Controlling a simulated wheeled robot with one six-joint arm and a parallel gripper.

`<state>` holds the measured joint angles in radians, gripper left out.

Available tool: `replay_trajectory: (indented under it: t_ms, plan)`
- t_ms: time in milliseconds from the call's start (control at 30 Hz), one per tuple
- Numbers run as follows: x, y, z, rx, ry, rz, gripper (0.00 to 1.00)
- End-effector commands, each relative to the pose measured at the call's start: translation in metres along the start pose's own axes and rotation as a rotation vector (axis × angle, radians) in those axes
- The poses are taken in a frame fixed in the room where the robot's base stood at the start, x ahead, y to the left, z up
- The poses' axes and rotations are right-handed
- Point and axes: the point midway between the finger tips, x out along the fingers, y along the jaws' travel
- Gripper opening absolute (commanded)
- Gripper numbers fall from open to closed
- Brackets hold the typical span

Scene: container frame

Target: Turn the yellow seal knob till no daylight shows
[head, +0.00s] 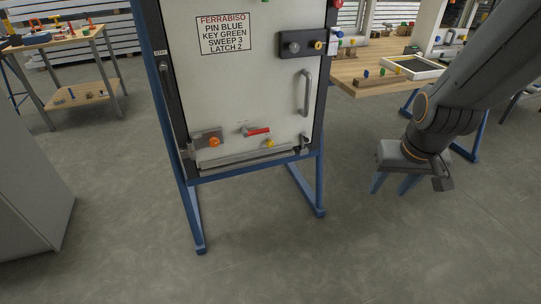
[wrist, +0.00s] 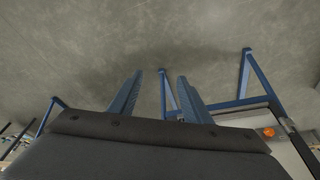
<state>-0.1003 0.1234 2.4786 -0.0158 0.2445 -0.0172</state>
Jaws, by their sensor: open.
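A small yellow knob (head: 268,143) sits low on the white door panel (head: 270,90), just above a grey bar (head: 245,158) along the door's bottom edge. It is too small to tell which way it is turned. I cannot tell whether daylight shows along the bar. My gripper (head: 389,190) hangs to the right of the door frame, well apart from the knob, with its blue fingers pointing down. In the wrist view the fingers (wrist: 160,76) are spread with nothing between them. The yellow knob cannot be made out there.
An orange knob (head: 214,142) and a red handle (head: 257,131) are near the yellow knob. A grey pull handle (head: 305,93) and a dark lock block (head: 301,44) are higher up. Blue frame legs (head: 308,190) stand below. A wooden table (head: 375,70) is behind right. The front floor is clear.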

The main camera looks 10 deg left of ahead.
Motion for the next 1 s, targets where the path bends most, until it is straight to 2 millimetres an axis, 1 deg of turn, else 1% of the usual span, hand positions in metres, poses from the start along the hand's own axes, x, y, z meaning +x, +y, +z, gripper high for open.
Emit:
replay_trajectory:
  t_ms: [33, 200, 267, 300, 400, 567, 700, 800, 1000]
  plan:
    - [0.030, -0.007, -0.016, -0.026, 0.045, -0.004, 0.44]
    - [0.086, -0.033, -0.072, -0.105, 0.215, -0.021, 0.44]
    - [0.104, -0.042, -0.090, -0.129, 0.274, -0.026, 0.44]
    - [0.116, -0.050, -0.103, -0.147, 0.315, -0.031, 0.44]
    - [0.144, -0.070, -0.131, -0.189, 0.414, -0.047, 0.44]
    - [0.185, -0.106, -0.172, -0.251, 0.575, -0.078, 0.44]
    - [0.217, -0.141, -0.202, -0.303, 0.715, -0.111, 0.44]
    - [0.237, -0.167, -0.220, -0.336, 0.817, -0.137, 0.44]
    - [0.274, -0.220, -0.246, -0.391, 1.017, -0.197, 0.44]
